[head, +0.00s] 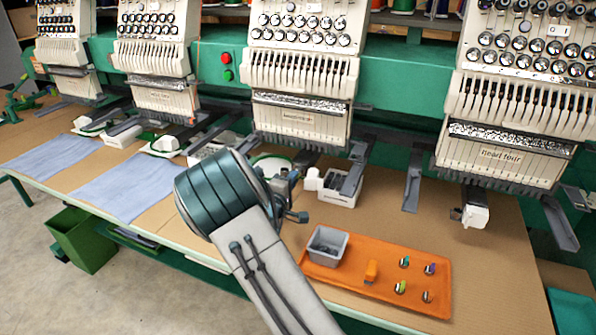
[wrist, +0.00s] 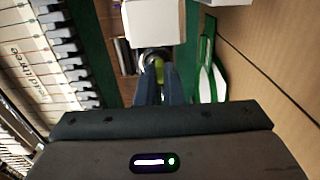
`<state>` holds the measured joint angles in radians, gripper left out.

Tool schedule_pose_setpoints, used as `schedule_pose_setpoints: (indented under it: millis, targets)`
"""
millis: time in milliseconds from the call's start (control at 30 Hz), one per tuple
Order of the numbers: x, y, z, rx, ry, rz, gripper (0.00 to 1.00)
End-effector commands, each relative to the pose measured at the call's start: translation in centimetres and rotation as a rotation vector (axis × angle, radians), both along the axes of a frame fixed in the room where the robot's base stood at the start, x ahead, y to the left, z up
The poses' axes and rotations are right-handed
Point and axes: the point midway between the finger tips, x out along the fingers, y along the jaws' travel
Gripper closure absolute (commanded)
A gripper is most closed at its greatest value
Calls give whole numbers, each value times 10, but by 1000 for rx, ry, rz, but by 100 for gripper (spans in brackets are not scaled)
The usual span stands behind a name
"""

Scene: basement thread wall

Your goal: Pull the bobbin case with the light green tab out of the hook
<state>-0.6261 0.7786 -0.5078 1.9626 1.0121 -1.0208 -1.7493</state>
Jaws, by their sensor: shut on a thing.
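In the wrist view my gripper (wrist: 158,92) is shut on the light green tab (wrist: 160,72), which shows between the two dark fingers. Just beyond the fingertips is the round metal bobbin case (wrist: 153,57). It sits at the hook, below the white machine arm (wrist: 152,22); how far it sits in the hook I cannot tell. In the head view my arm reaches under the middle-right machine head (head: 298,119), and my own arm hides the bobbin case and most of the gripper.
A white-and-green hoop part (wrist: 211,68) is close right of the gripper. Another head (head: 510,150) stands right.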

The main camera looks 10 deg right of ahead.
Motion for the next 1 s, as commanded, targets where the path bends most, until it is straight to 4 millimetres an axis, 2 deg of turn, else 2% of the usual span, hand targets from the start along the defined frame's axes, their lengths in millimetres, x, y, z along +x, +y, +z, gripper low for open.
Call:
schedule_pose_setpoints:
  millis: [233,567,767,1000]
  targets:
    - [-15,11,1,-1,2,1,100]
    - [-17,13,0,-1,1,1,100]
    - [-24,18,8,0,0,1,100]
    - [-42,31,19,0,1,1,100]
